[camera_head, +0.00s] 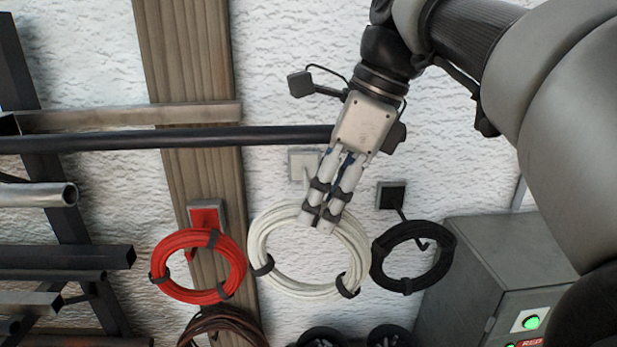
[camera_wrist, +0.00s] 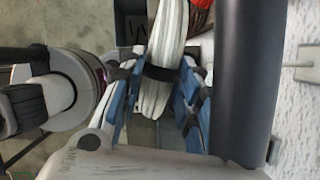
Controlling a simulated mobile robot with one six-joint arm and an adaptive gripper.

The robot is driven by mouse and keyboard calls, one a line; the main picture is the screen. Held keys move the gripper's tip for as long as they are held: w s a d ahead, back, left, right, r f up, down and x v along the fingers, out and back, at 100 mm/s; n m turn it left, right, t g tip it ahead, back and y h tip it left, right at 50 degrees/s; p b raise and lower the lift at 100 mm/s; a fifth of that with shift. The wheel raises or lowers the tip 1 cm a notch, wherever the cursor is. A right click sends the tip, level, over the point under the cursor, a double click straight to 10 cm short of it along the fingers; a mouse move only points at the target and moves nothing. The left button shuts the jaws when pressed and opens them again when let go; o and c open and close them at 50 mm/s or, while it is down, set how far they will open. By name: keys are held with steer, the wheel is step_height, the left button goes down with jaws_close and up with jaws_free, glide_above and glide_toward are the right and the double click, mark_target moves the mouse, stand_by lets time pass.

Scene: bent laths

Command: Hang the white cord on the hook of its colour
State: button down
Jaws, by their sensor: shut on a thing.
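The white cord (camera_head: 310,289) is a round coil with black ties. It hangs upright from my gripper (camera_head: 322,222), which is shut on its top edge. In the wrist view the white cord (camera_wrist: 157,95) and a black tie sit between the blue finger pads (camera_wrist: 155,105). The white hook (camera_head: 304,162) is on the wall just above and left of my fingertips, its lower end partly hidden. In the wrist view the white hook (camera_wrist: 308,64) stands at the right edge, apart from the cord.
A red coil (camera_head: 163,262) hangs at the red hook (camera_head: 207,213) to the left. A black coil (camera_head: 438,268) hangs at the black hook (camera_head: 391,194) to the right. A dark bar (camera_head: 250,136) crosses above the hooks. A grey cabinet (camera_head: 480,250) stands lower right.

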steer(key=shift+r, duration=0.15)
steer(key=w+f+p, duration=0.2)
steer(key=w+f, duration=0.1)
steer(key=w, duration=0.8)
steer(key=shift+f+p, duration=0.15)
steer(key=shift+p, duration=0.2)
stand_by(1.0)
stand_by(0.6)
